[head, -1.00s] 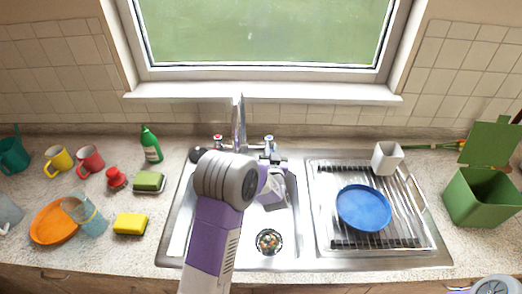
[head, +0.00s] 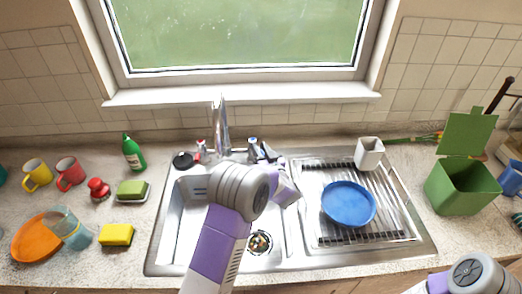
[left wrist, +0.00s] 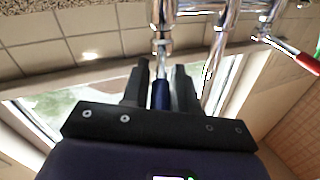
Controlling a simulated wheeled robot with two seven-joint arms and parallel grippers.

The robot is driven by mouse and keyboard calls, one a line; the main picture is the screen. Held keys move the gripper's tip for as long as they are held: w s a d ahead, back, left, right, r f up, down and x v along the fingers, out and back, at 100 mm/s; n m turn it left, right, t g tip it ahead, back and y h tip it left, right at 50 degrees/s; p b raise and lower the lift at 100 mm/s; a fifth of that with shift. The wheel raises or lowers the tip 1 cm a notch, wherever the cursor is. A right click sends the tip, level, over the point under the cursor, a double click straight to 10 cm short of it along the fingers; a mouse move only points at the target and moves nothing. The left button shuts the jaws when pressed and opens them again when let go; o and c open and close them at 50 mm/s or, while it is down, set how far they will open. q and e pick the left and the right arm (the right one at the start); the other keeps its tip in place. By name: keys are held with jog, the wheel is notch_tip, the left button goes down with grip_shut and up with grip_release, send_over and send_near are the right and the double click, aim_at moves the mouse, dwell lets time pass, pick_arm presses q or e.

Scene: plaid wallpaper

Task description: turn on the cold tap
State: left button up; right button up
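The cold tap (head: 252,145) with a blue mark stands right of the tall chrome spout (head: 221,125) behind the sink. In the left wrist view its blue handle (left wrist: 160,95) shows between my two black fingers, with a narrow gap beside it. My left gripper (head: 266,153) is just right of the cold tap in the head view, its fingers apart. The red-marked tap (head: 201,147) is left of the spout, and its red lever shows in the left wrist view (left wrist: 305,62). Part of my right arm shows at bottom right; its gripper is outside the view.
The sink (head: 185,225) lies below my left arm. A blue plate (head: 348,204) and a white cup (head: 369,153) are on the drainer. A green bottle (head: 133,152), sponges and mugs stand at left. An open green bin (head: 462,188) is at right.

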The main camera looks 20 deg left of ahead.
pick_arm(q)
jog(key=shift+o, duration=1)
jog(key=v, duration=0.7)
jog(key=shift+s+d+p, duration=0.2)
jog(key=shift+p, duration=0.1)
